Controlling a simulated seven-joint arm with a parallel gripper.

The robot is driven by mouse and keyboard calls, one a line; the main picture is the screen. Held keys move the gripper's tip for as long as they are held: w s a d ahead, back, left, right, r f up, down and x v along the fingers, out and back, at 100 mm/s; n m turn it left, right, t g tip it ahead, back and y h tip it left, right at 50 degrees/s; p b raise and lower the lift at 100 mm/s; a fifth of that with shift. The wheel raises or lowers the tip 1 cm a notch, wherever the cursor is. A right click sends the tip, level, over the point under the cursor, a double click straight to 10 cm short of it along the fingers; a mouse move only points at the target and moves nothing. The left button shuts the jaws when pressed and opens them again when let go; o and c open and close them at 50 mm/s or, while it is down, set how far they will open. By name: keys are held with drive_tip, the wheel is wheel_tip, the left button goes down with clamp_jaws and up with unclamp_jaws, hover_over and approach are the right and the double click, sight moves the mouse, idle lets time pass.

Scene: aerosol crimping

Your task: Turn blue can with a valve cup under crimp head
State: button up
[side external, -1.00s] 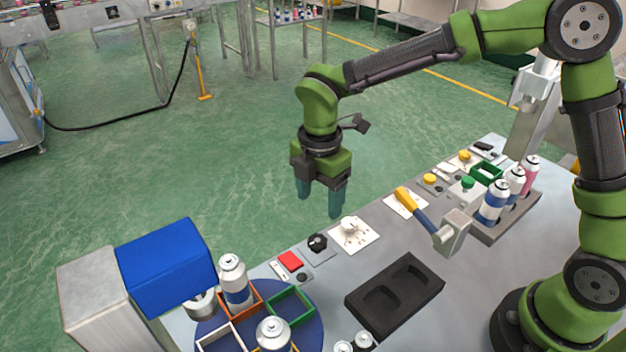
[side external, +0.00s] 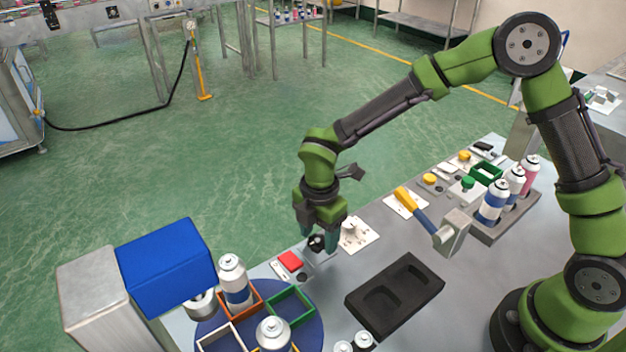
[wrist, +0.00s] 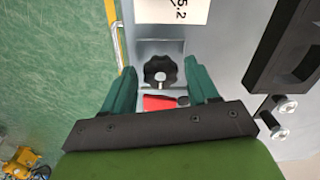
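The turntable (side external: 311,329), a blue disc, carries coloured frames. A white can with a blue band (side external: 237,285) stands in the orange frame, close to the crimp head (side external: 201,304) under the blue block (side external: 167,262). A second can (side external: 273,335) stands in the yellow frame, cut off by the picture edge. The green frame (side external: 290,306) and white frame (side external: 221,338) look empty. My gripper (side external: 317,240) is open above the table edge, its teal fingers on either side of a black knob (wrist: 160,72); I cannot tell whether they touch it.
A red button (side external: 290,261) sits beside the knob. A white plate with a dial (side external: 354,234) is on the knob's other side. A black tray with recesses (side external: 396,295), a blue-and-yellow lever (side external: 420,212) and a rack of several cans (side external: 505,215) stand farther right.

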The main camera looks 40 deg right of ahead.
drive_tip(key=c, duration=0.8)
drive_tip(key=shift+m, duration=0.4)
drive_tip(key=m, duration=0.3)
drive_tip(key=shift+s+m, duration=0.1)
drive_tip(key=shift+m, duration=0.3)
drive_tip(key=m, duration=0.4)
drive_tip(key=shift+a+m, duration=0.1)
drive_tip(key=shift+m, duration=0.2)
drive_tip(key=m, duration=0.4)
drive_tip(key=shift+s, duration=0.1)
drive_tip(key=shift+a+m, duration=0.1)
drive_tip(key=shift+m, duration=2.1)
